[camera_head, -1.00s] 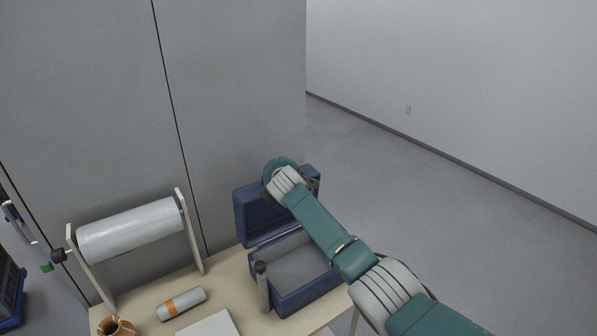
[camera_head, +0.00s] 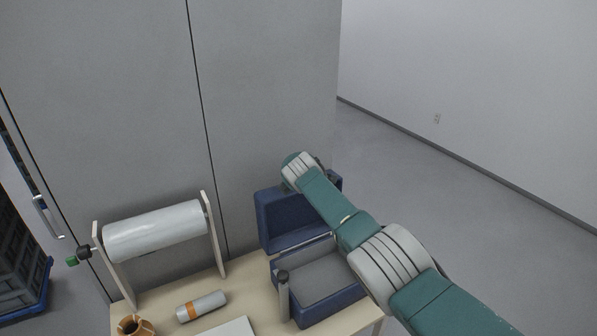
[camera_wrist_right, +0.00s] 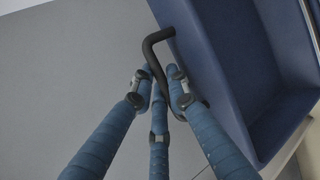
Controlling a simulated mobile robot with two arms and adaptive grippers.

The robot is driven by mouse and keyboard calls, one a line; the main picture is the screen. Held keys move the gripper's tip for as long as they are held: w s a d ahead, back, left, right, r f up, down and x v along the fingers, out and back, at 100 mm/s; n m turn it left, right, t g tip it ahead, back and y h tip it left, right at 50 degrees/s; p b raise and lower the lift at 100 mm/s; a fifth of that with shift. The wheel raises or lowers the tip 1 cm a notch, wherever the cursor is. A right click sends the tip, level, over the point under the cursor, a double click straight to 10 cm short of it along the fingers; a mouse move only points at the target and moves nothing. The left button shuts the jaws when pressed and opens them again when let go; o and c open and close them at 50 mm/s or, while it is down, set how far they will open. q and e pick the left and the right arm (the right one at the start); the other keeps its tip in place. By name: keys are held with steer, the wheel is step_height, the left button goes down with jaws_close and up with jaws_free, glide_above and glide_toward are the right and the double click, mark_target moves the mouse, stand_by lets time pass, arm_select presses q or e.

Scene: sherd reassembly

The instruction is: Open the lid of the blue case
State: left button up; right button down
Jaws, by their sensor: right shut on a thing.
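The blue case (camera_head: 335,312) stands at the right end of the table with its lid (camera_head: 282,220) raised upright at the back, showing a grey interior. My right arm reaches over the case from the lower right, and its wrist is at the lid's top edge. My right gripper (camera_wrist_right: 160,78) is shut on the black bent handle (camera_wrist_right: 152,42) of the case in the right wrist view. The blue lid (camera_wrist_right: 235,75) fills the right side there. In the head view my own arm hides the gripper's fingers and part of the lid. My left gripper is out of view.
A white roll on a stand (camera_head: 155,232) is at the table's (camera_head: 255,292) back left. A grey cylinder with an orange band (camera_head: 202,306), a brown pot (camera_head: 134,326) and a white flat piece (camera_head: 235,328) lie nearer. A grey post (camera_head: 284,300) stands before the case.

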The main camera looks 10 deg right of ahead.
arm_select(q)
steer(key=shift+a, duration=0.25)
arm_select(e)
steer(key=shift+s+f, duration=0.15)
steer(key=shift+f, duration=0.3)
steer(key=c, duration=1.7)
jaws_free()
steer(key=shift+c, duration=0.2)
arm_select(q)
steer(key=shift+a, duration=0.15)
arm_select(e)
steer(key=shift+o, duration=0.3)
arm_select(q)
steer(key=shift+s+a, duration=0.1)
arm_select(e)
steer(key=shift+r, duration=0.15)
steer(key=shift+r, duration=0.1)
steer(key=shift+s+a+r, duration=0.1)
steer(key=shift+s+r, duration=0.3)
steer(key=shift+s, duration=0.05)
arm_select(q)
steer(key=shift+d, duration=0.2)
arm_select(e)
steer(key=v, duration=1)
steer(key=shift+s, duration=0.3)
steer(key=shift+a, duration=0.1)
